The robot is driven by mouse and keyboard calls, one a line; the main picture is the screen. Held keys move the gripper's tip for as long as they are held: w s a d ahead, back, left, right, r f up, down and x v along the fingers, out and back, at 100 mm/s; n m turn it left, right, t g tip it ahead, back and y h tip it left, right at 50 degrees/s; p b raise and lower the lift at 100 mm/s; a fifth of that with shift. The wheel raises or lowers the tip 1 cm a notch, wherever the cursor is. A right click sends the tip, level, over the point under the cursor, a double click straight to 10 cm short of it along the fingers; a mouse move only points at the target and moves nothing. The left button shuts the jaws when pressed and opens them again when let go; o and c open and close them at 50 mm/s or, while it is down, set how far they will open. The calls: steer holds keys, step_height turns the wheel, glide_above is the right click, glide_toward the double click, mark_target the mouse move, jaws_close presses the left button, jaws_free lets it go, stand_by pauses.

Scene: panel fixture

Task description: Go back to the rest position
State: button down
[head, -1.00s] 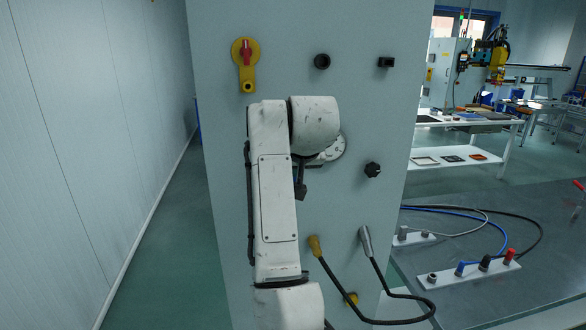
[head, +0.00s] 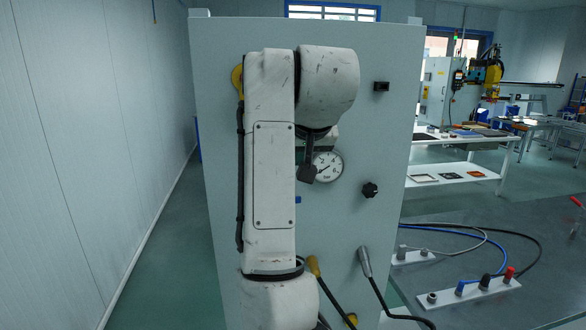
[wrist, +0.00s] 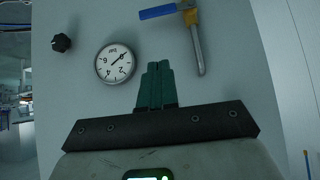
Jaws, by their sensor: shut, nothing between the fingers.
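My gripper (wrist: 158,72) shows in the wrist view with its two green fingers together and nothing between them. It points at the grey panel (wrist: 240,60) and appears apart from it. The gauge also shows in the head view (head: 327,167).
Two cable plugs (head: 365,262) hang low on the panel. A grey bench (head: 540,240) with cables and coloured terminals stands at right. A floor aisle (head: 165,240) is free at left.

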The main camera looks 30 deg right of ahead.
steer(key=s+d+f+n+g, duration=0.1)
steer(key=s+f, duration=0.3)
steer(key=f, duration=0.7)
steer(key=s+d+f+g+b, duration=0.1)
steer(key=s+f, duration=0.4)
steer(key=f, duration=0.6)
steer(key=s+d+f+n+g, duration=0.1)
steer(key=s+f, duration=0.3)
steer(key=f, duration=0.7)
steer(key=s+a+f+g, duration=0.1)
steer(key=s+f, duration=0.5)
steer(key=s, duration=0.3)
steer(key=s+a+f+g+y+b, duration=0.1)
steer(key=s+f+g, duration=0.1)
steer(key=s+f, duration=0.4)
steer(key=s+a+f+n+g+y, duration=0.1)
steer(key=s+f, duration=0.5)
steer(key=s, duration=0.7)
steer(key=shift+s+a+f+g, duration=0.15)
steer(key=shift+s+a+g, duration=0.2)
steer(key=shift+a, duration=0.1)
